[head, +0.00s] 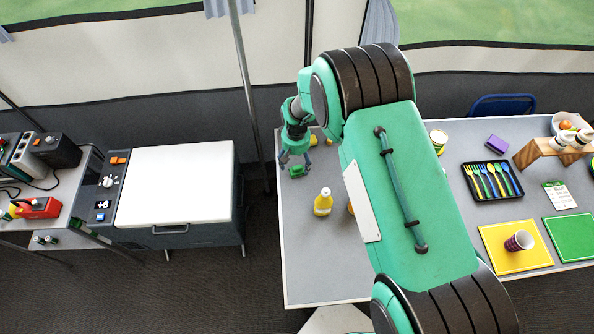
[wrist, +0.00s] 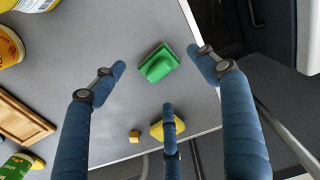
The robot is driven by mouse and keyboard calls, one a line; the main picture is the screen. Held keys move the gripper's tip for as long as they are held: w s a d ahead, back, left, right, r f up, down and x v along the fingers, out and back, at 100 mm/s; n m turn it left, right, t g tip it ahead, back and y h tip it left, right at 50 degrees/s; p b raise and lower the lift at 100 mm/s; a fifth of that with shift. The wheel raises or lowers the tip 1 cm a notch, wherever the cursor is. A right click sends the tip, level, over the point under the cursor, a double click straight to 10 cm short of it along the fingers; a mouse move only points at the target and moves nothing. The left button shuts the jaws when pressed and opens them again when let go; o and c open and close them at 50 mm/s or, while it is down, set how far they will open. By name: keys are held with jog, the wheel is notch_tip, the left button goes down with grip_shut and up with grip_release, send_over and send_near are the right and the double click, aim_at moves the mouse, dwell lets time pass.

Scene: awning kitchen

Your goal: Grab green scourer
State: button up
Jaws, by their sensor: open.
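The green scourer (wrist: 158,63) lies on the grey table between and ahead of my gripper's open fingers in the wrist view. It has a raised lighter green part on a darker green base. In the head view, the scourer (head: 297,170) is near the table's left edge, just below my gripper (head: 294,160). My gripper, also in the wrist view (wrist: 165,80), has its blue fingers spread wide with nothing between them. I cannot tell the exact gap from the fingertips to the scourer.
A yellow piece (wrist: 157,131) is partly hidden behind one finger, with a small yellow block (wrist: 134,137) beside it. A yellow bottle (head: 323,202) stands on the table (head: 300,270). A cutlery tray (head: 492,182) is farther right. A white-topped cooler (head: 178,185) stands left, across a gap.

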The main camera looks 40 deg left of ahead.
aim_at(297, 167)
jog(key=shift+f, duration=0.1)
jog(key=shift+w+f+b, duration=0.2)
jog(key=shift+f+b, duration=0.1)
jog(key=shift+f, duration=2.2)
jog(key=c, duration=1.2)
